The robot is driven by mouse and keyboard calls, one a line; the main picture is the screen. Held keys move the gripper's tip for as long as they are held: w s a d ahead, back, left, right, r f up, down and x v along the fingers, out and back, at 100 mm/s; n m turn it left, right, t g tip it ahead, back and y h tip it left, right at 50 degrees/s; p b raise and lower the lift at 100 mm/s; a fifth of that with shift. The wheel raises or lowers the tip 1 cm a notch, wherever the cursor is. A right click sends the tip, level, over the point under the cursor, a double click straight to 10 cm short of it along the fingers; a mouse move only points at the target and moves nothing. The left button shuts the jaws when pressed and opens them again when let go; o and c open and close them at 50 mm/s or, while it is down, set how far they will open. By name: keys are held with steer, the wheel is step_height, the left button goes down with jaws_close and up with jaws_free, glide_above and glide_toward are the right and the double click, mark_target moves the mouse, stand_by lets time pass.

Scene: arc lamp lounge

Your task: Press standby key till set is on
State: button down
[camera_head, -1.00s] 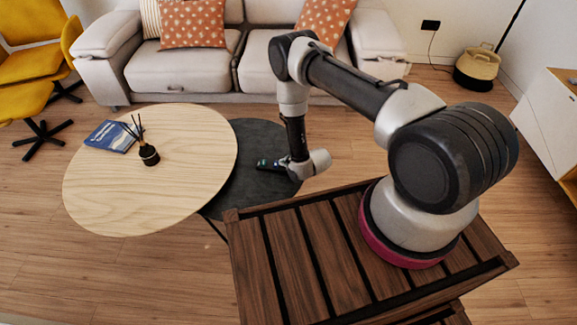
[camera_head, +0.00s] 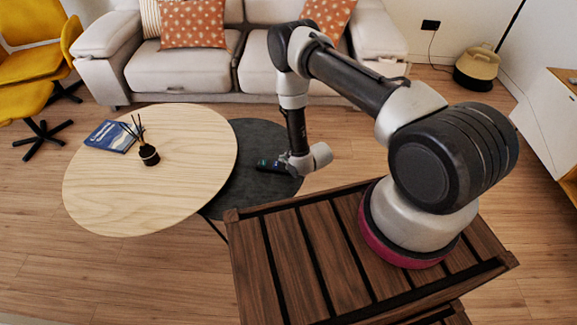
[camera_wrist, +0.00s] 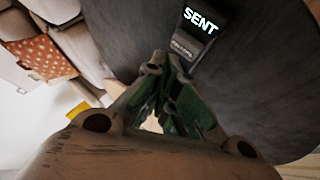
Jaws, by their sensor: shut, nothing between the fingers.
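A small dark handset (camera_wrist: 193,37) lies on the round dark tabletop, at the top of the wrist view. Its lit screen reads "SENT" in white letters, and a smaller label sits below it, too small to read. My gripper (camera_wrist: 167,64) is shut and empty, its green-padded fingertips close to the handset's near end. I cannot tell whether they touch it. In the head view my gripper (camera_head: 270,165) is low over the dark table (camera_head: 252,137); I cannot make out the handset clearly there. No television set shows in either view.
A light wooden oval table (camera_head: 190,190) overlaps the dark one, with a blue book (camera_head: 108,136) and a reed diffuser (camera_head: 149,155) on it. A pale sofa (camera_head: 180,70) stands behind. A slatted wooden surface (camera_head: 262,262) is in front.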

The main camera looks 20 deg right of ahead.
steer(key=shift+r, duration=0.1)
steer(key=shift+r, duration=2.35)
